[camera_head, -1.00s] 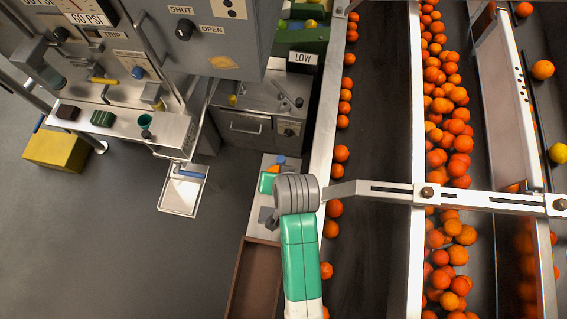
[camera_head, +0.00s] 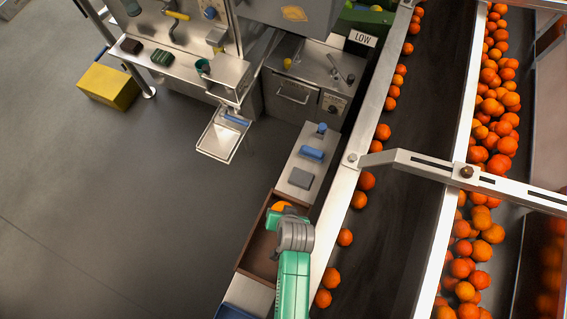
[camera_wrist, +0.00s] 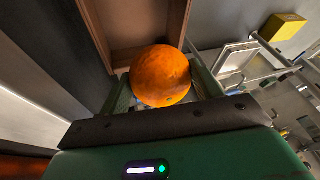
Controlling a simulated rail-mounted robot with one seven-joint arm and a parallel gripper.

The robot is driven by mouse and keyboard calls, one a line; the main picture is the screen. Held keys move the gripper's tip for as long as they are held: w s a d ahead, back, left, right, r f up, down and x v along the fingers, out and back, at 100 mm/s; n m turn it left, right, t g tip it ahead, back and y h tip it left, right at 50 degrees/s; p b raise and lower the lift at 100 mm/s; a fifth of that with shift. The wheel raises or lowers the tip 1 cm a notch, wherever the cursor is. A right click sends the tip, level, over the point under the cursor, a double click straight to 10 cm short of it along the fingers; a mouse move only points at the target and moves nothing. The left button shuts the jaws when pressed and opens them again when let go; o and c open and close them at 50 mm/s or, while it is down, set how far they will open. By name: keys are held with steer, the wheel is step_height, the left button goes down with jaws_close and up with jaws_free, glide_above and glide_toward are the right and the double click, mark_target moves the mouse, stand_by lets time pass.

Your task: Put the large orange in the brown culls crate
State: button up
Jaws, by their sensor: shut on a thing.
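The large orange (camera_wrist: 160,76) is held between the two fingers of my gripper (camera_wrist: 165,88), which is shut on it, in the wrist view. In the head view a small part of the orange (camera_head: 280,206) shows beside my gripper (camera_head: 276,212). The brown culls crate (camera_head: 251,255) is below my arm in the head view, and its inside looks empty where it shows. In the wrist view the crate (camera_wrist: 128,22) lies beyond the orange. The orange is over or near the crate's far end. My arm hides the crate's right side, and the height above it is unclear.
A grey ledge (camera_head: 299,178) with a blue-handled item (camera_head: 312,153) and a dark block (camera_head: 300,179) lies beyond the crate. The conveyor's metal rail (camera_head: 338,190) runs close on the right. A metal tray (camera_head: 220,138) stands left of the ledge.

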steer(key=shift+s, duration=0.1)
step_height(320, 180, down, 10)
steer(key=b, duration=0.6)
steer(key=shift+f, duration=0.25)
steer(key=shift+f+b, duration=0.15)
steer(key=shift+b, duration=0.2)
steer(key=shift+f+b, duration=0.9)
steer(key=shift+f, duration=0.5)
steer(key=o, duration=1.2)
steer(key=shift+c, duration=0.2)
steer(key=shift+r, duration=0.1)
steer(key=a+p+v, duration=0.1)
steer(key=p+v, duration=0.6)
steer(key=p, duration=0.1)
steer(key=shift+d+r, duration=0.25)
steer(key=shift+r, duration=0.2)
steer(key=shift+s+f, duration=0.15)
